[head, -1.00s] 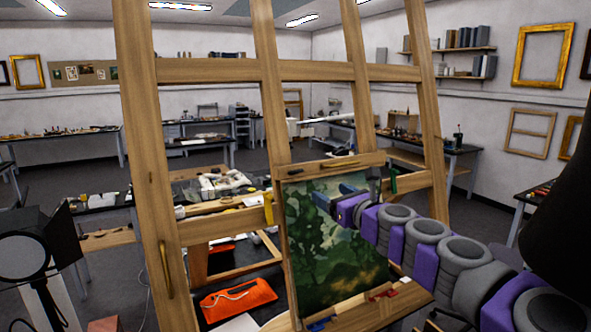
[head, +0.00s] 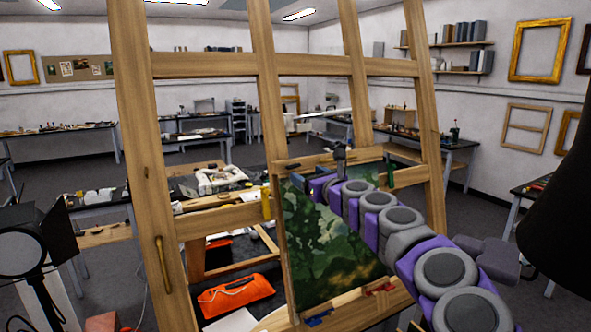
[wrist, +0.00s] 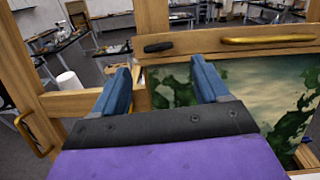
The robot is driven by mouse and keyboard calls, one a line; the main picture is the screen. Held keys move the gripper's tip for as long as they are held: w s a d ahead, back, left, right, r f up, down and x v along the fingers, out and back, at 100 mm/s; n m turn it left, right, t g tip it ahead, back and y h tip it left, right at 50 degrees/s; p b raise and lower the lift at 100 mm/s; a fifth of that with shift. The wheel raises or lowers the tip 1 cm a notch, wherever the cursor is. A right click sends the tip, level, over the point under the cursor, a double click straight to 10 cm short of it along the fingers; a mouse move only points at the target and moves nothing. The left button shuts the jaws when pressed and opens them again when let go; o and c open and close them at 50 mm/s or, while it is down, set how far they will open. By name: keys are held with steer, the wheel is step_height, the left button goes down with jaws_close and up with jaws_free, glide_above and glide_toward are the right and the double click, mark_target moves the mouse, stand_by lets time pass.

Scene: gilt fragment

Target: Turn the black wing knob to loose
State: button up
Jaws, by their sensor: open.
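The black wing knob (wrist: 158,46) is a small dark bar lying roughly level on the wooden crosspiece (wrist: 200,42) above the painting. In the wrist view it shows left of a long brass handle (wrist: 265,40). My gripper (wrist: 160,64) has its two blue fingers apart with nothing between them. The knob appears just beyond the fingertips, between them in the picture and apart from them.
The painting (head: 325,245) of green foliage stands on a large wooden easel (head: 153,150). An orange item (head: 238,296) lies behind the easel, low down. A lamp (head: 25,240) stands at left.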

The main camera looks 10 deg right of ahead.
mark_target(295, 167)
steer(key=x, duration=0.4)
steer(key=shift+w+a, duration=0.1)
steer(key=shift+w, duration=0.15)
steer(key=x, duration=0.2)
steer(key=shift+w+a, duration=0.1)
steer(key=shift+w, duration=0.15)
steer(key=shift+w+a, duration=0.15)
steer(key=shift+a, duration=0.1)
steer(key=c, duration=1.1)
steer(key=shift+o, duration=0.2)
steer(key=shift+d, duration=0.1)
